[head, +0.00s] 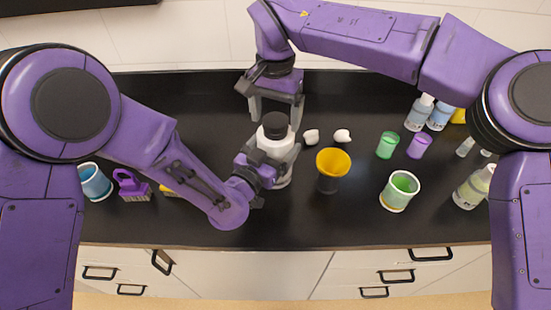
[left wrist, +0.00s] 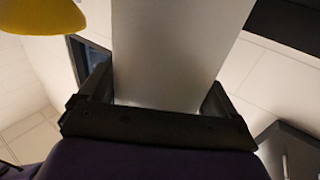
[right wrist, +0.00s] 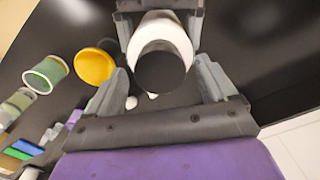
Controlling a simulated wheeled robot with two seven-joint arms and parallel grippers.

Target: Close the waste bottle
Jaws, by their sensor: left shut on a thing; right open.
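The waste bottle (head: 275,148) is white and stands upright on the black bench. A black cap (head: 275,122) sits on its top; I cannot tell how tightly. My left gripper (head: 270,162) is shut around the bottle's body. In the left wrist view the white bottle wall (left wrist: 175,50) fills the space between its fingers. My right gripper (head: 276,108) is open and points down behind and above the cap. In the right wrist view the cap (right wrist: 161,72) lies ahead, between the spread fingers and apart from them.
A yellow funnel-like cup (head: 333,160) stands just right of the bottle, near two small white lumps (head: 342,135). Green (head: 388,145) and purple containers, a green-lined cup (head: 400,188) and several bottles stand farther right. A blue cup (head: 95,183) and purple brush (head: 132,185) are at left.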

